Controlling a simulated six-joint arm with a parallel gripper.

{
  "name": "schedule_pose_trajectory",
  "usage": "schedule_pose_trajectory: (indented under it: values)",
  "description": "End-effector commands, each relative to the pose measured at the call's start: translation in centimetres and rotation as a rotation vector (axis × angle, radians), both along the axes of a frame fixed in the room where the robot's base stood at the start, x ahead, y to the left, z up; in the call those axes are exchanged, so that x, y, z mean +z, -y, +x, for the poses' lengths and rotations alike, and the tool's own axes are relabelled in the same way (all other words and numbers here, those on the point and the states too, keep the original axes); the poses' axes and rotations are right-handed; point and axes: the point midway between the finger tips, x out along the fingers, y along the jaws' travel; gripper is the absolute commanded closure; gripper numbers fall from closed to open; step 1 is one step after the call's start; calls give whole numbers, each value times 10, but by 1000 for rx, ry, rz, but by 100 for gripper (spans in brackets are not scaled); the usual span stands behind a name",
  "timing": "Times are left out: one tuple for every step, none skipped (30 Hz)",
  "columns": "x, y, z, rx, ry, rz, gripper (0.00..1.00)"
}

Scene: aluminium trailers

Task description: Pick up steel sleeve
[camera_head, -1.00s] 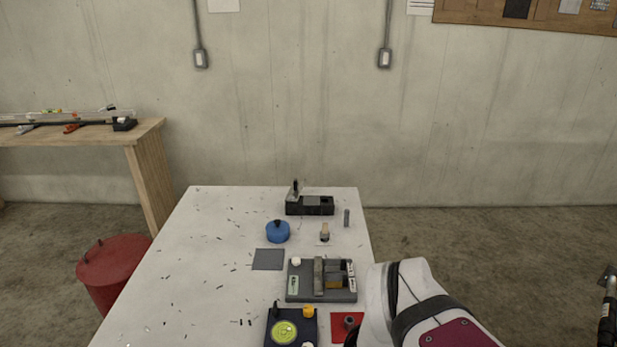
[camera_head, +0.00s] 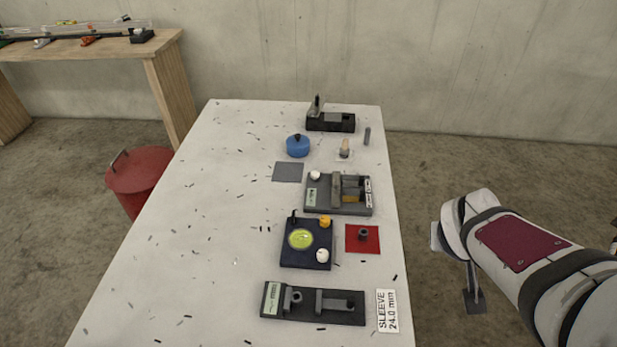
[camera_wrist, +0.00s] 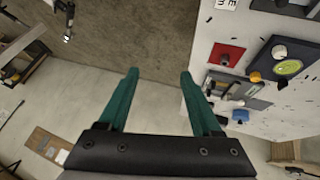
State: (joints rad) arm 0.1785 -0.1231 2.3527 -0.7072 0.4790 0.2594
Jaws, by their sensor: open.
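A short dark grey cylinder (camera_head: 363,234), which looks like the steel sleeve, stands on a red square mat (camera_head: 372,247) near the table's right edge. In the wrist view the cylinder (camera_wrist: 224,59) shows on the red mat (camera_wrist: 233,50), right of my fingers. My gripper (camera_wrist: 159,74) is open with nothing between its green fingers, and floor and wall show behind them. In the head view my arm is off the table's right side, apart from the mat. A card reading "SLEEVE 24.0 mm" (camera_head: 387,311) lies near the front right corner.
A dark fixture (camera_head: 335,308) lies left of the card. A dark block with a yellow-green dial (camera_head: 301,239) is left of the mat. A grey fixture (camera_head: 318,208) is behind it. A blue lidded pot (camera_head: 298,147) stands farther back. The table's left half is mostly clear.

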Motion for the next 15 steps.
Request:
schedule_pose_trajectory:
  values:
    - [-5, 12, 46, 151, 66, -72, 34]
    - [-8, 12, 73, 267, 113, -103, 34]
    - [-17, 5, 103, 434, 165, -120, 34]
    - [-27, -4, 120, 565, 197, -115, 34]
    - [-40, -16, 131, 697, 221, -92, 34]
    - [-60, -35, 136, 875, 246, -39, 34]
    - [-76, -50, 132, 1001, 259, 17, 34]
    - [-90, -63, 123, 1121, 266, 81, 34]
    - [-108, -79, 104, 1267, 272, 177, 34]
    - [-118, -88, 87, 1362, 273, 250, 34]
    - [-127, -95, 70, 1445, 272, 324, 34]
    - [-135, -101, 47, 1539, 270, 412, 34]
    - [-140, -104, 32, 1596, 266, 472, 34]
    - [-143, -106, 19, 1642, 263, 520, 34]
    - [-145, -107, 5, 1687, 259, 572, 34]
